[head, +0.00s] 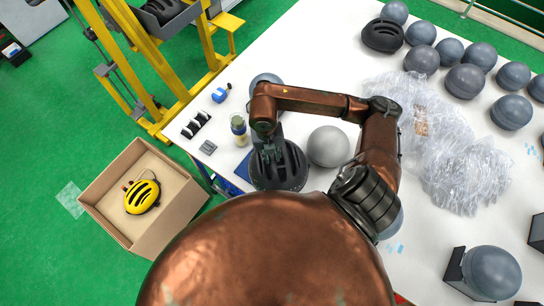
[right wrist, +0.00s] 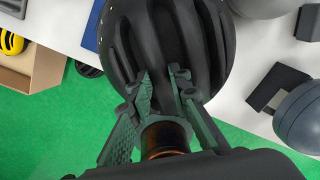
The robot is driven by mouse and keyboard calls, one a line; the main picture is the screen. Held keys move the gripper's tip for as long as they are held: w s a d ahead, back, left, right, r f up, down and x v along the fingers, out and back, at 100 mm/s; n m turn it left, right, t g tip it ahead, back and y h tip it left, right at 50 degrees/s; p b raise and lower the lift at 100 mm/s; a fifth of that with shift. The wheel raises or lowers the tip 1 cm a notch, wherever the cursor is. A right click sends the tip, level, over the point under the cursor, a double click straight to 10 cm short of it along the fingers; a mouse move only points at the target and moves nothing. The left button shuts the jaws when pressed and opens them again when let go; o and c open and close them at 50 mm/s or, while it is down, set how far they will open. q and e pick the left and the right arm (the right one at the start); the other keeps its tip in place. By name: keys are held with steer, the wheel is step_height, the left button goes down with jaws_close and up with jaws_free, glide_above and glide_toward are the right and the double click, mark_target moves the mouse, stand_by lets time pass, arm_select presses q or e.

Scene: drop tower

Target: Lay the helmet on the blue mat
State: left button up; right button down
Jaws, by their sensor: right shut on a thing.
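A black vented helmet (head: 290,170) is at the table's near left edge, and it fills the upper middle of the right wrist view (right wrist: 165,35). My right gripper (head: 268,158) is shut on its rim; the fingers show against the helmet in the right wrist view (right wrist: 162,82). The blue mat (head: 243,168) is mostly hidden behind and under the helmet; a blue strip of it shows in the right wrist view (right wrist: 93,27). I cannot tell whether the helmet touches the mat. My left gripper is not in view.
A grey ball-shaped headform (head: 328,146) stands close right of the helmet. A jar (head: 238,127) and small items are to its left. A cardboard box (head: 105,200) with a yellow helmet (head: 142,197) stands on the floor. Clear plastic wrap (head: 465,175) and several headforms cover the right.

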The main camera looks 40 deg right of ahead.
steer(key=shift+w+d+f, duration=0.3)
steer(key=shift+w+f, duration=0.1)
steer(key=shift+f, duration=0.2)
steer(key=shift+w+d+f, duration=0.3)
steer(key=shift+w+f, duration=0.1)
steer(key=shift+f, duration=0.2)
steer(key=shift+w+d+f+p, duration=0.15)
steer(key=shift+f+p, duration=0.35)
steer(key=shift+f, duration=1.25)
steer(key=c, duration=1.8)
jaws_free()
steer(key=shift+f, duration=0.1)
steer(key=r, duration=0.4)
steer(key=r+b, duration=0.1)
steer(key=r, duration=0.7)
steer(key=shift+w+a+r, duration=0.1)
steer(key=shift+w+a, duration=0.2)
steer(key=shift+a, duration=0.1)
